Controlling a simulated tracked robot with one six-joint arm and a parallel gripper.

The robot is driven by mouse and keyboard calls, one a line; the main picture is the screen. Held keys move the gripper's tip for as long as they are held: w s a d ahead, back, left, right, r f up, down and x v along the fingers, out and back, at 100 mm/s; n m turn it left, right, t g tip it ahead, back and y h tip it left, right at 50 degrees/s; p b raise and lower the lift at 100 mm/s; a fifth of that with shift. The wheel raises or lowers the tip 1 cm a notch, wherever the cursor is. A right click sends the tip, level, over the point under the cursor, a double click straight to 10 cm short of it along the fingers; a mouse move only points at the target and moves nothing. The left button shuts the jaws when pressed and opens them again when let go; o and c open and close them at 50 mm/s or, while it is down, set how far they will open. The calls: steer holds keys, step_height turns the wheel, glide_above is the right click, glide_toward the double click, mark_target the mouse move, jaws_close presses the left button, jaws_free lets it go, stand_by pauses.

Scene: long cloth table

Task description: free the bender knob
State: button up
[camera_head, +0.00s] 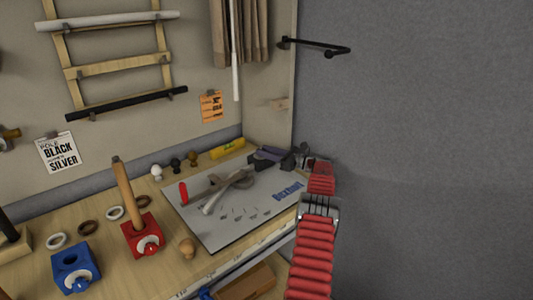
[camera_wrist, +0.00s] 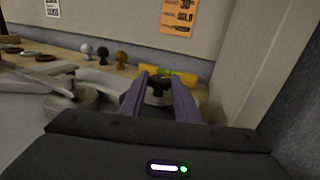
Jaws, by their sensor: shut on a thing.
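The bender (camera_head: 228,190) lies on a grey board with blue lettering (camera_head: 240,225). It has pale metal arms and a red grip (camera_head: 183,193). Part of its metal shows at the left in the wrist view (camera_wrist: 62,100). My gripper (camera_head: 256,156) is at the far right part of the board, beyond the bender's metal arms. In the wrist view its two purple fingers (camera_wrist: 160,92) are on either side of a small dark knob (camera_wrist: 159,85), shut on it. The knob's lower part is hidden by my gripper, and in the head view I cannot make it out.
White (camera_head: 156,171), black (camera_head: 175,165) and brown (camera_head: 193,158) knobs stand along the back. A red block (camera_head: 142,240) holding a wooden rod and a blue block (camera_head: 75,270) stand left. A grey wall (camera_head: 420,150) is close on the right.

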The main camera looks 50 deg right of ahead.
steer(key=o, duration=1)
steer(key=shift+o, duration=0.2)
steer(key=s, duration=0.4)
steer(key=s+d, duration=0.1)
steer(key=s, duration=0.7)
steer(key=shift+d, duration=0.25)
steer(key=shift+w, duration=0.1)
